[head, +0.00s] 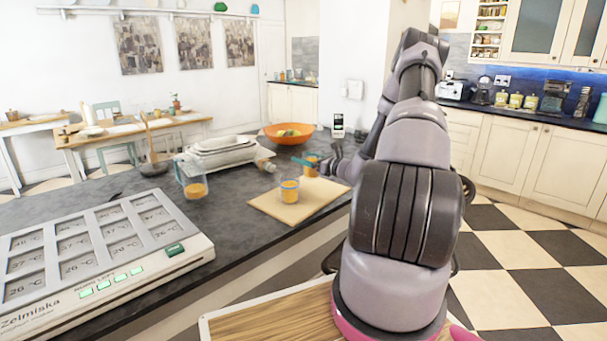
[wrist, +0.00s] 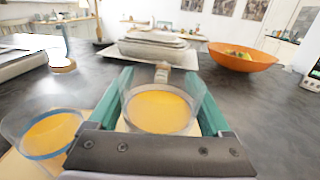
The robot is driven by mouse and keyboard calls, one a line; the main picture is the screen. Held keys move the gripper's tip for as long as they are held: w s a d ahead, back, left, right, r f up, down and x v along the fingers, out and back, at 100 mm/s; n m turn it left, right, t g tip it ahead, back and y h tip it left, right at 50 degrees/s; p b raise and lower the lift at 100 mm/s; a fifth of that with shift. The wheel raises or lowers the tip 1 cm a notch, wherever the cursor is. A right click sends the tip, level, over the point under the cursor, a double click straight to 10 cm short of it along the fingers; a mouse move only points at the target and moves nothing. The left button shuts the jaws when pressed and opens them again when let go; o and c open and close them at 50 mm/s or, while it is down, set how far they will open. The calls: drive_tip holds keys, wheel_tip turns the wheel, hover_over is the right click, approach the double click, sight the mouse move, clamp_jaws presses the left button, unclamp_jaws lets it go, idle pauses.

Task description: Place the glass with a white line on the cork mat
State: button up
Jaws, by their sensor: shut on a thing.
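My gripper (head: 308,163) is shut around a clear glass (head: 312,170) with orange content. In the wrist view, the held glass (wrist: 160,112) stands upright between the teal fingers (wrist: 160,88); I cannot clearly make out a white line on it. It is at the far part of the tan cork mat (head: 322,194); I cannot tell whether it touches the mat. A second glass (head: 289,191) with orange content stands on the mat; in the wrist view this glass (wrist: 45,135) shows a blue line. A third glass (head: 194,186) stands on the counter to the left.
An orange bowl (head: 289,134), a white lidded dish (head: 219,150) and a small jar lying down (head: 265,165) are behind the mat. A dark pan (head: 153,168) is at the back left. A large panel device (head: 100,250) fills the near left.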

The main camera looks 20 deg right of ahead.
sight(306, 169)
drive_tip(key=shift+f, duration=2.25)
drive_tip(key=shift+f, duration=0.15)
drive_tip(key=o, duration=1.3)
